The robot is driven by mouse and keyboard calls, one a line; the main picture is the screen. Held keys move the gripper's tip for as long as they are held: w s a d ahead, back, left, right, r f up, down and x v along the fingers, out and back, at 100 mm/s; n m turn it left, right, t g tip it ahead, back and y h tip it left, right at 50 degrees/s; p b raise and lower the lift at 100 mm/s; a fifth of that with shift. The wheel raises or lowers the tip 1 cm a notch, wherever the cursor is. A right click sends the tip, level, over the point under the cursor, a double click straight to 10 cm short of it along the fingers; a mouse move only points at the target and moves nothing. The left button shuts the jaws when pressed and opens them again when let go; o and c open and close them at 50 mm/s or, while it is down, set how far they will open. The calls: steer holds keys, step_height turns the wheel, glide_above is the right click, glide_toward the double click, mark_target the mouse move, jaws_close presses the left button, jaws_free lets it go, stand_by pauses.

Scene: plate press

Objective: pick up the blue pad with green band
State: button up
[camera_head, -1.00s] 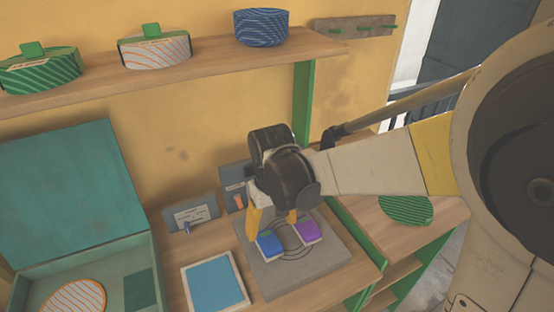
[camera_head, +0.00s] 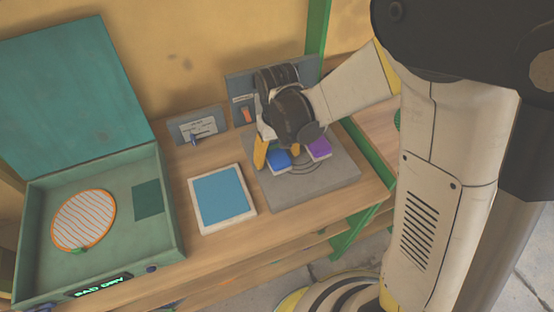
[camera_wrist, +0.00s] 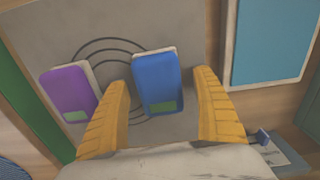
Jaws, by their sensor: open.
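The blue pad (camera_head: 278,162) lies on a grey plate (camera_head: 318,186) on the bench. In the wrist view the blue pad (camera_wrist: 158,80) shows a green band (camera_wrist: 162,107) near its lower end. My gripper (camera_head: 277,158) points down over it, open and empty. In the wrist view the yellow fingers of my gripper (camera_wrist: 162,82) stand on either side of the blue pad, with gaps. A purple pad (camera_wrist: 68,92), also with a green patch, lies to the left, close beside the left finger; it also shows in the head view (camera_head: 319,149).
A blue-topped white-edged panel (camera_head: 220,198) lies left of the plate. An open teal case (camera_head: 100,259) stands further left with a striped orange-rimmed disc (camera_head: 84,220). A grey control box (camera_head: 198,126) and a switch panel (camera_head: 241,99) stand behind.

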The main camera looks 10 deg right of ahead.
mark_target(279, 153)
steer(key=c, duration=1.3)
steer(key=shift+r+p, duration=0.35)
steer(key=shift+r, duration=0.1)
steer(key=r, duration=0.1)
steer(key=r+p, duration=0.2)
steer(key=r, duration=0.1)
steer(key=shift+s+d, duration=0.15)
steer(key=shift+d, duration=0.15)
steer(key=s+d+r+p, duration=0.1)
steer(key=d+r, duration=0.1)
steer(key=d, duration=0.1)
steer(key=s+d+r+p, duration=0.1)
steer(key=s+d+r, duration=0.1)
steer(key=d, duration=0.1)
steer(key=s+d+r+p, duration=0.1)
steer(key=s+d+r, duration=0.1)
steer(key=d, duration=0.1)
steer(key=shift+s+d, duration=0.2)
steer(key=shift+d, duration=0.15)
